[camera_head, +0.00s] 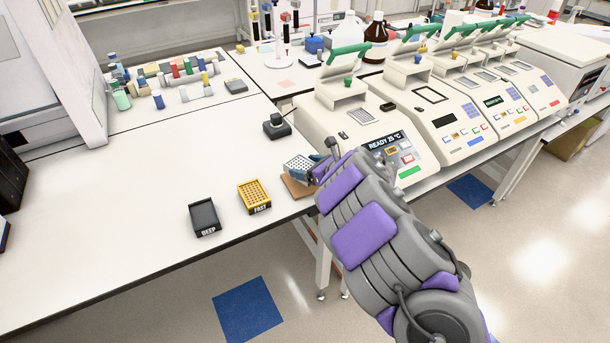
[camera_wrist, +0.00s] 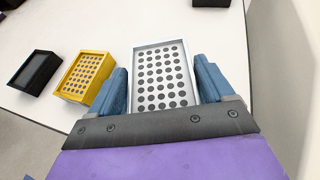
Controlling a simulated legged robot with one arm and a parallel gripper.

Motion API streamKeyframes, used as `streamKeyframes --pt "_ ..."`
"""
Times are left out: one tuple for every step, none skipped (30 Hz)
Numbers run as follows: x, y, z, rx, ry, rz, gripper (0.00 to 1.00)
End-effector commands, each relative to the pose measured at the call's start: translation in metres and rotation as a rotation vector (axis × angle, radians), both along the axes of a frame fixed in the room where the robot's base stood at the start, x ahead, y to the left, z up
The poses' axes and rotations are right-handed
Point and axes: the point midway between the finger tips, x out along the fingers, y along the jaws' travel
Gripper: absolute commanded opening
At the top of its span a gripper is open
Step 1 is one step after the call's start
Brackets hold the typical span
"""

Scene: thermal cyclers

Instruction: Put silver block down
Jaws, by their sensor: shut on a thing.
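The silver block (camera_wrist: 160,78) is a pale rectangular block with rows of dark round holes. It sits between the two blue fingers of my gripper (camera_wrist: 162,85) in the wrist view, and the gripper is shut on it. In the head view the silver block (camera_head: 299,167) shows at the tip of my gripper (camera_head: 316,170), over or on a brown pad (camera_head: 298,188) near the table's right front edge. I cannot tell whether the block touches the pad. My arm and fingers hide part of the block's right side.
A yellow block marked FAST (camera_head: 255,196) and a black block marked DEEP (camera_head: 204,218) stand left of the pad. A small black device (camera_head: 277,127) is behind. A thermal cycler reading READY 25 °C (camera_head: 375,140) stands to the right. The white table's left part (camera_head: 100,220) is clear.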

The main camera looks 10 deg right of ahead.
Motion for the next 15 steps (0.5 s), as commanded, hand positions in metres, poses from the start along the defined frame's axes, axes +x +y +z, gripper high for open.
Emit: streamKeyframes --pt "0.003 0.006 0.0 0.0 -0.002 0.003 0.26" --pt "0.005 0.008 0.0 0.002 -0.003 0.002 0.26" --pt "0.004 0.007 -0.007 0.003 0.0 0.0 0.26" --pt "0.004 0.007 -0.013 0.004 0.001 -0.001 0.26" --pt "0.004 0.006 -0.018 0.005 0.001 0.0 0.26" --pt "0.004 0.006 -0.024 0.006 0.002 0.0 0.26" --pt "0.004 0.005 -0.028 0.006 0.001 0.001 0.26" --pt "0.004 0.005 -0.031 0.006 0.0 0.001 0.26" --pt "0.004 0.005 -0.034 0.005 0.0 0.002 0.26" --pt "0.004 0.004 -0.035 0.006 -0.001 0.002 0.26" --pt "0.004 0.004 -0.035 0.004 -0.002 0.001 0.26" --pt "0.004 0.003 -0.035 0.004 -0.003 0.001 0.26" --pt "0.004 0.002 -0.035 0.004 -0.003 0.001 0.26" --pt "0.004 0.002 -0.034 0.004 -0.003 0.001 0.26" --pt "0.004 0.002 -0.034 0.004 -0.003 0.001 0.26"
